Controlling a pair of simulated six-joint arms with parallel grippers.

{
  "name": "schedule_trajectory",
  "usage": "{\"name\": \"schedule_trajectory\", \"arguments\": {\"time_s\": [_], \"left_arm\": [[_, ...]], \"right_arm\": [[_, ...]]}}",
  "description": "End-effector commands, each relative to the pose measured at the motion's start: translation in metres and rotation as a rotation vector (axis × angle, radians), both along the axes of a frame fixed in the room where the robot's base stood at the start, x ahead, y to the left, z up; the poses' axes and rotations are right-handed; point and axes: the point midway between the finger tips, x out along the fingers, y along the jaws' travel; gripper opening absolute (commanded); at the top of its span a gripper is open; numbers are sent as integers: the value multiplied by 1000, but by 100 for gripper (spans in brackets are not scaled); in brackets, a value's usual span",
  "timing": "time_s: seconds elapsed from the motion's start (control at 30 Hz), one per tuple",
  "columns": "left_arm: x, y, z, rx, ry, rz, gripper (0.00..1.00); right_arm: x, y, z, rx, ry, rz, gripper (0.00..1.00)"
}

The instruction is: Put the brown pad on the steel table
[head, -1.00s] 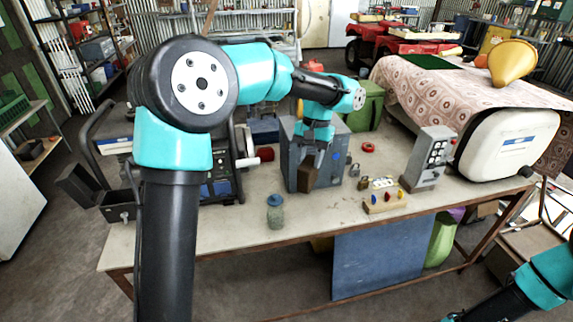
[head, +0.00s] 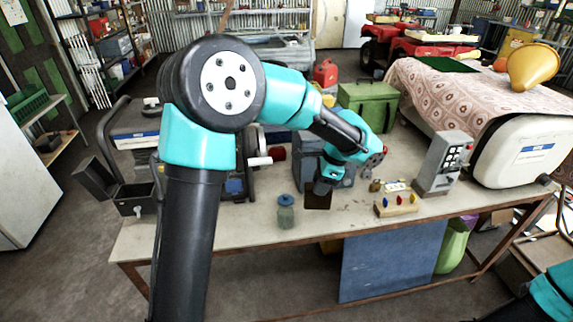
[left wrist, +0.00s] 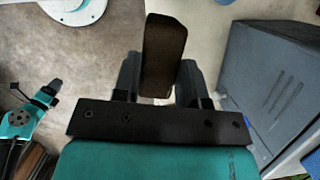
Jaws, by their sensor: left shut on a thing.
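The brown pad (head: 317,199) is a small dark block. It also shows in the left wrist view (left wrist: 162,55), upright between the fingers. My left gripper (head: 324,186) is shut on it, near the front edge of the pale-topped table (head: 245,229), which has a brown frame. Whether the pad touches the tabletop I cannot tell. The fingers also show in the left wrist view (left wrist: 160,85). My right arm enters at the lower right of the head view, with its gripper out of frame. Its wrist end (left wrist: 45,95) is small in the left wrist view, the jaws unclear.
A jar with a blue lid (head: 286,212) stands left of the pad. A grey-blue box (head: 308,160) is just behind. A board with coloured knobs (head: 396,206) and a grey control box (head: 443,163) stand to the right.

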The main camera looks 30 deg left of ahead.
Motion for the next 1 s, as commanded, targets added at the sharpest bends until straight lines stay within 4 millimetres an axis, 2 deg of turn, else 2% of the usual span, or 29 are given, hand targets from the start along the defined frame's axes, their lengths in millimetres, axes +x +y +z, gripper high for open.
{"name": "schedule_trajectory", "arguments": {"time_s": [0.3, 0.43, 0.6, 1.0], "left_arm": [[-33, -38, -48, -1, 4, -902, 6], [-49, -53, -62, -3, 3, -1183, 6], [-58, -62, -69, -2, 1, -1337, 6], [-56, -63, -69, -2, 0, -1349, 6]], "right_arm": [[0, 0, 0, 0, 0, 0, 43], [0, 0, 0, 0, 0, 0, 43], [0, 0, 0, 0, 0, 0, 43], [0, 0, 0, 0, 0, 0, 43]]}}
